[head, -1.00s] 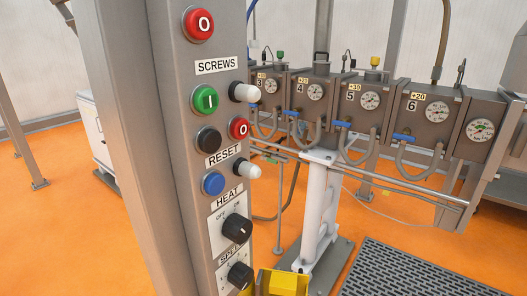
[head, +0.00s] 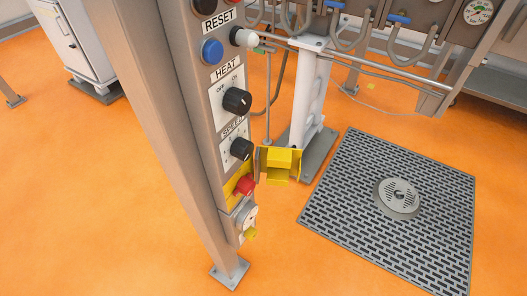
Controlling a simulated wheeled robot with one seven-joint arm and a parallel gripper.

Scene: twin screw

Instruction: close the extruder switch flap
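The yellow flap (head: 279,161) sticks out from the right side of the grey control post (head: 184,120), beside the lower controls. It stands swung open, away from the post's face. Left of it and slightly lower, a red switch knob (head: 245,185) on a yellow plate (head: 230,187) is uncovered. How the flap joins the post is too small to make out. My gripper is not in view.
Above the switch are the black speed knob (head: 241,149), the heat knob (head: 237,100) and a blue button (head: 212,51). A socket with a yellow part (head: 249,233) is below. A white pillar (head: 308,95) stands behind the flap. Orange floor and a drain grate (head: 350,205) lie to the right.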

